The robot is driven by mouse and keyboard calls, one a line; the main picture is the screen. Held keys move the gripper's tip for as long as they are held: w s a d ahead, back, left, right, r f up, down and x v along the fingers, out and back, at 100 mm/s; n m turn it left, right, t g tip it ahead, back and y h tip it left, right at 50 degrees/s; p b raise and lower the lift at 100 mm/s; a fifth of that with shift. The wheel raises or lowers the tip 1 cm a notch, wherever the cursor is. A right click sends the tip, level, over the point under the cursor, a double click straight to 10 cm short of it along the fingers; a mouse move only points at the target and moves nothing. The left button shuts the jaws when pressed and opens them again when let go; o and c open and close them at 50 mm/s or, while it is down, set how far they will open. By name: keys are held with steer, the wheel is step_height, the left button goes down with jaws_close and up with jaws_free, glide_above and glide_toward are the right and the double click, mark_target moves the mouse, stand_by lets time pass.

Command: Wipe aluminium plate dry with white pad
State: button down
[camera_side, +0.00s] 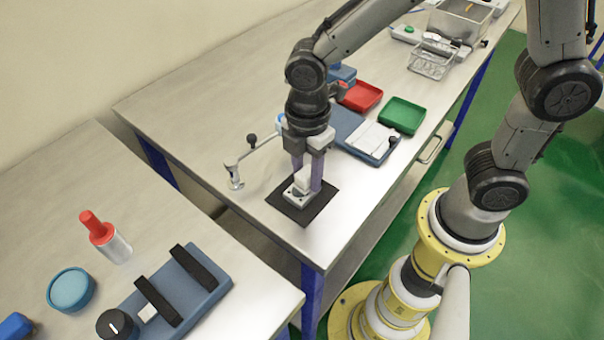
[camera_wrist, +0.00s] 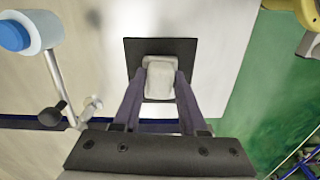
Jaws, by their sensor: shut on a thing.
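My gripper (camera_side: 307,182) points down and is shut on the white pad (camera_side: 297,194), a small block with a narrower upper part. The pad is at a black square mat (camera_side: 318,206) near the table's front corner; I cannot tell whether it rests on it or hangs just above. In the wrist view, the pad (camera_wrist: 160,80) sits between my two purple fingers (camera_wrist: 160,76), over the black mat (camera_wrist: 187,48). A pale flat plate (camera_side: 372,138), which looks like the aluminium plate, lies on a blue fixture (camera_side: 350,125) behind and right of my gripper.
A jointed clamp arm (camera_side: 236,172) with a black knob stands left of the mat. Red (camera_side: 362,96) and green (camera_side: 402,115) trays lie behind the fixture. A wire basket (camera_side: 432,62) is farther back. A separate table with a red-handled tool (camera_side: 105,238) stands at front left.

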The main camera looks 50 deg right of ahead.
steer(key=shift+a, duration=1.4)
steer(key=shift+d, duration=1.45)
steer(key=shift+a, duration=1.4)
steer(key=shift+r, duration=0.1)
step_height(320, 180, up, 8)
